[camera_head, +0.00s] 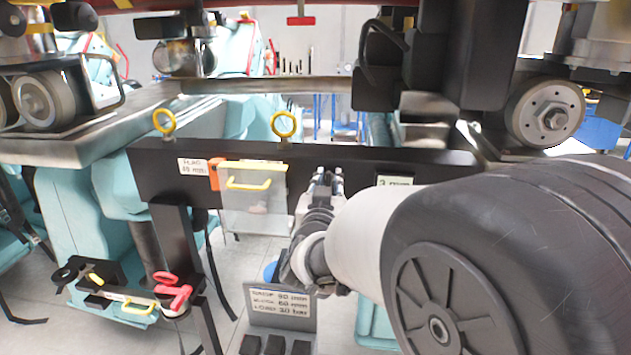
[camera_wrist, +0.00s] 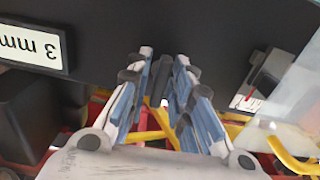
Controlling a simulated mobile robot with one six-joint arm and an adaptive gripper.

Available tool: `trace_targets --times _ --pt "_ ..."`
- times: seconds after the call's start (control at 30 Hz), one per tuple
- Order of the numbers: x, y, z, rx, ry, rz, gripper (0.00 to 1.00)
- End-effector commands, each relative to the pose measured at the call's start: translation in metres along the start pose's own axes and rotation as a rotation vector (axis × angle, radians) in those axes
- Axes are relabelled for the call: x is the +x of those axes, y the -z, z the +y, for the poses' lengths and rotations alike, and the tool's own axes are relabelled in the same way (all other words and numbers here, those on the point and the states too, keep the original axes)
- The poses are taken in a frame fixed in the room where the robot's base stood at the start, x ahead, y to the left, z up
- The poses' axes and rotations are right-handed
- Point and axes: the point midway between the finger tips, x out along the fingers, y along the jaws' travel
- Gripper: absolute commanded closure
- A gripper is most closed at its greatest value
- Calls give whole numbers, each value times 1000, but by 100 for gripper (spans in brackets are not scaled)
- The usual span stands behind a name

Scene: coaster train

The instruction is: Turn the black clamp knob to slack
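A small dark piece (camera_wrist: 160,80), which looks like the black clamp knob, sticks out from a black beam in the wrist view. My gripper (camera_wrist: 164,72) has its two fingers apart, one on each side of this piece; a narrow gap shows near it. Whether the tips touch it is not clear. In the head view my gripper (camera_head: 328,178) points at the front of the black beam (camera_head: 360,165), between a clear cover and a "3 mm" label (camera_head: 394,181). The knob itself is hidden there by my gripper.
A clear cover (camera_head: 252,212) with a yellow handle hangs close left of my gripper. Two yellow eye rings (camera_head: 284,124) stand on the beam. A lower black bracket with red knobs (camera_head: 175,292) is at left. A lettered sign plate (camera_head: 281,304) stands below my gripper.

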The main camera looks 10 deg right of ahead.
Motion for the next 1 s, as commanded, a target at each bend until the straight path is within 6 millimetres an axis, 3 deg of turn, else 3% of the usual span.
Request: trace_targets --times 0.47,0.57,1.0 --pt "-4 -1 0 1 0 -2 70" --pt "-17 0 -1 2 2 -2 70" --pt "-103 0 -2 2 4 -2 70"
